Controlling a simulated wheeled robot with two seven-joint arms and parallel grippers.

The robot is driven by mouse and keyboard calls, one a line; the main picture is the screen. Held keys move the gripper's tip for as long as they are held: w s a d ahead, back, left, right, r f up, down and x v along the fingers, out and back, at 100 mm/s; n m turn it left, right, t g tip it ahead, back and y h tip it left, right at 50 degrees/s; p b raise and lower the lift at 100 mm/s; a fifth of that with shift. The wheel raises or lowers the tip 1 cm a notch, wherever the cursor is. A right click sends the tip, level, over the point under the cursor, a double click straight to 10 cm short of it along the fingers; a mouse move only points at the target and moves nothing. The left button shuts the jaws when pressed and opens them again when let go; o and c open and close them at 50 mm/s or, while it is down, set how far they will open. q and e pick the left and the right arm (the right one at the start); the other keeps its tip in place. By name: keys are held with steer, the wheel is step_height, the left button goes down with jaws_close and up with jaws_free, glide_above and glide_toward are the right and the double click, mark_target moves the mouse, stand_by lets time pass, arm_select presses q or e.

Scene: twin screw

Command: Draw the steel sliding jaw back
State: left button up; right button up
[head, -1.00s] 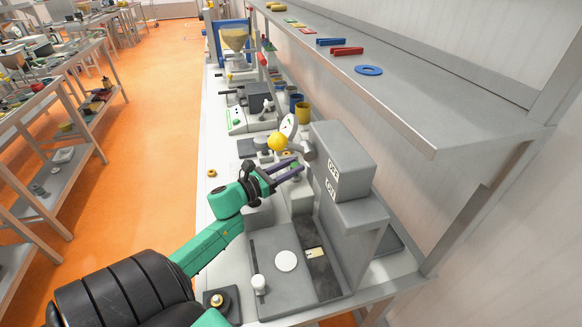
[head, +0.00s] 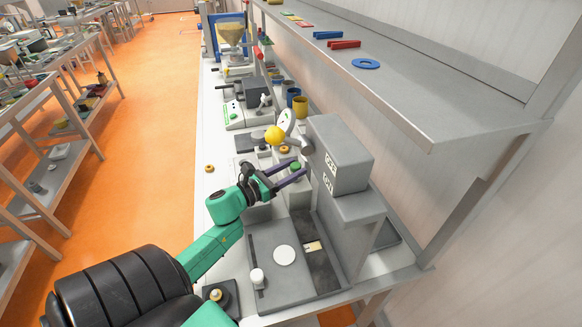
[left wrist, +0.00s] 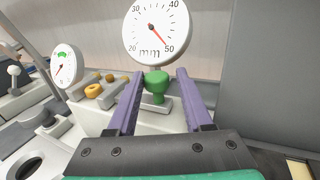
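A green knob (left wrist: 157,82) stands on a pale grey block (left wrist: 163,104), which looks like part of the steel sliding jaw, in front of the round mm dial (left wrist: 156,28). My left gripper (left wrist: 160,74) is open, with one purple finger on each side of the knob. Gaps show between the fingers and the knob. In the head view the green knob (head: 295,165) shows between the fingertips of the left gripper (head: 301,168). The lower part of the jaw is hidden behind the fingers and wrist. My right gripper is in neither view.
A tall grey housing (head: 340,155) stands close right of the fingers, under the shelf edge (head: 432,148). A yellow ball (head: 274,135) and a small tilted dial (head: 287,122) are just beyond. A grey plate with a white disc (head: 284,255) lies nearer. Orange floor is free at left.

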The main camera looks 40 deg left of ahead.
arm_select(q)
steer(key=shift+r, duration=0.1)
stand_by(0.3)
steer(key=shift+s+a, duration=0.1)
steer(key=shift+s, duration=0.35)
steer(key=b+v, duration=0.4)
steer(key=v, duration=0.9)
steer(key=shift+s, duration=0.3)
steer(key=shift+a, duration=0.15)
